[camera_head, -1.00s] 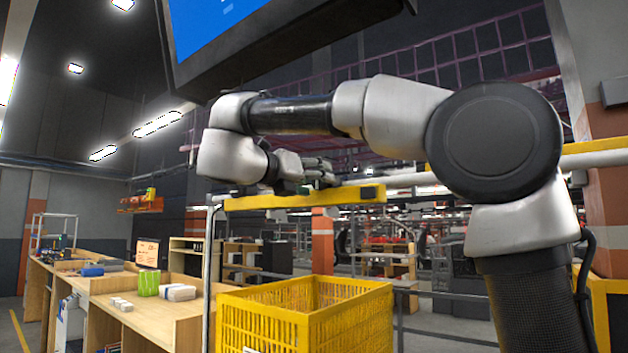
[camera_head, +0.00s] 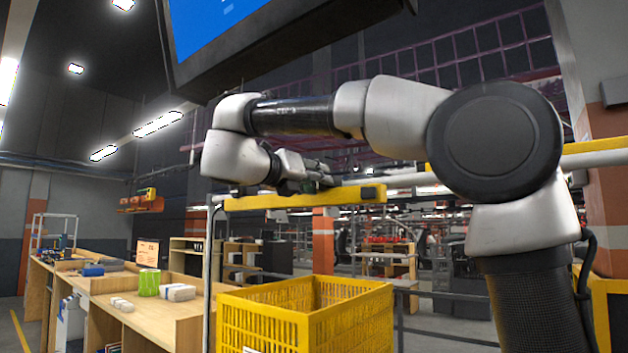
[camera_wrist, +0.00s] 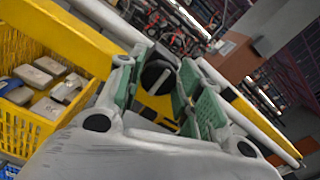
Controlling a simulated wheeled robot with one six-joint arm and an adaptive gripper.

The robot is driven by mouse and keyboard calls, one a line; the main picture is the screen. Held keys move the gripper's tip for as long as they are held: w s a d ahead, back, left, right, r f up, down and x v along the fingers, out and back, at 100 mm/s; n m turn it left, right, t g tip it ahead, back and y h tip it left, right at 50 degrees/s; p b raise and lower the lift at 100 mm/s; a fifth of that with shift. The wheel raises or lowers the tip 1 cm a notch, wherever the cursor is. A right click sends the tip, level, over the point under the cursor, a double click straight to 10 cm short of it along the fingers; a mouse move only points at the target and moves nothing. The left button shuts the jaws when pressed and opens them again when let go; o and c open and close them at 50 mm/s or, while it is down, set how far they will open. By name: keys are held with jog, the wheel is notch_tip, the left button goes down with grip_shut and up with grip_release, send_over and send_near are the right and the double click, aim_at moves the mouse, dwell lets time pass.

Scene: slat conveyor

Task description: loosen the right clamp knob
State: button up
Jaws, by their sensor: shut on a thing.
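The clamp knob (camera_wrist: 156,76) is round and black with a pale line across its face; in the wrist view it sits on a yellow part between my fingers. My gripper (camera_wrist: 158,86) is shut on the knob, with one green-padded finger on either side. In the head view my gripper (camera_head: 315,184) is at the yellow bar (camera_head: 285,201), and the knob is hidden behind the fingers.
A yellow crate (camera_head: 300,318) stands below the bar; the wrist view shows pale boxes (camera_wrist: 48,107) in it. A pale rail (camera_head: 410,180) runs behind the bar. A screen (camera_head: 215,25) hangs above my arm. A wooden bench (camera_head: 140,315) stands at left.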

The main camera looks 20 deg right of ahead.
jog(key=shift+w+a+f+n, duration=0.1)
jog(key=shift+f+n, duration=0.05)
jog(key=shift+n, duration=2.75)
jog(key=shift+d+f+n, duration=0.1)
jog(key=shift+n, duration=2.8)
jog(key=shift+w+a+f+n, duration=0.1)
jog(key=shift+f+n, duration=0.05)
jog(key=shift+n, duration=2.75)
jog(key=o, duration=1)
jog(key=v, duration=1.2)
